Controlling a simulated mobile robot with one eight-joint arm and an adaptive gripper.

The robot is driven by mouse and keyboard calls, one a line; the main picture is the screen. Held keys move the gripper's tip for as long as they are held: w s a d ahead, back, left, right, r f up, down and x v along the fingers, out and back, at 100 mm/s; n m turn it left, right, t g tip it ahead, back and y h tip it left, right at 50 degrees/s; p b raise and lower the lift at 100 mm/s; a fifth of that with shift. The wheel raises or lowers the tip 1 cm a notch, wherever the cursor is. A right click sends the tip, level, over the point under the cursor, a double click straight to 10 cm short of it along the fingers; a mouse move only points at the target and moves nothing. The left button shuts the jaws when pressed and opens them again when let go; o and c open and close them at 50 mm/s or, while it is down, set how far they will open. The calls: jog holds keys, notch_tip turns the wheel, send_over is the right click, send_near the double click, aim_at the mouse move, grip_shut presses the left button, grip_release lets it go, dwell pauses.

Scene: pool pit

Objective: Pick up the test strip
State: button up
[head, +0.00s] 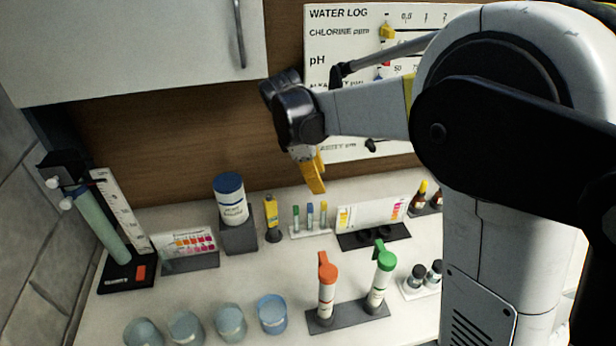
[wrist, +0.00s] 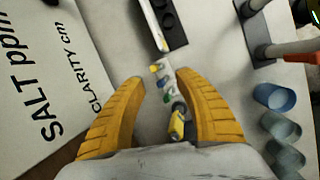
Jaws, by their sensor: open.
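A small white rack (head: 311,232) stands at the back middle of the counter. It holds three thin upright pieces with green, blue and yellow tops (head: 310,212); I cannot tell if one is the test strip. In the wrist view these coloured tops (wrist: 160,80) lie between and just beyond my fingertips. A white tub with a blue lid (head: 232,200) stands left of them. My gripper (head: 317,186) points down above the rack, its yellow fingers apart and empty. It also shows in the wrist view (wrist: 160,77).
A yellow device (head: 271,212) stands close left of the rack and below the right finger in the wrist view (wrist: 177,122). A colour card stand (head: 372,237) is at right. Orange-capped (head: 327,285) and green-capped (head: 381,275) tubes and several cups (head: 272,314) stand in front.

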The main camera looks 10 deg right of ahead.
aim_at(322, 203)
jog(key=w+f+n, duration=0.1)
jog(key=w+a+f, duration=0.1)
jog(key=w+f+n+g, duration=0.1)
jog(key=shift+w+a+f+n+h, duration=0.2)
jog(key=shift+a+f+n+h, duration=0.1)
jog(key=shift+h, duration=0.1)
jog(key=shift+f, duration=0.2)
jog(key=b+x, duration=0.2)
jog(key=x, duration=0.8)
jog(key=shift+d+f+b, duration=0.25)
jog(key=shift+d+b, duration=0.1)
jog(key=shift+b, duration=0.05)
jog(key=c, duration=0.8)
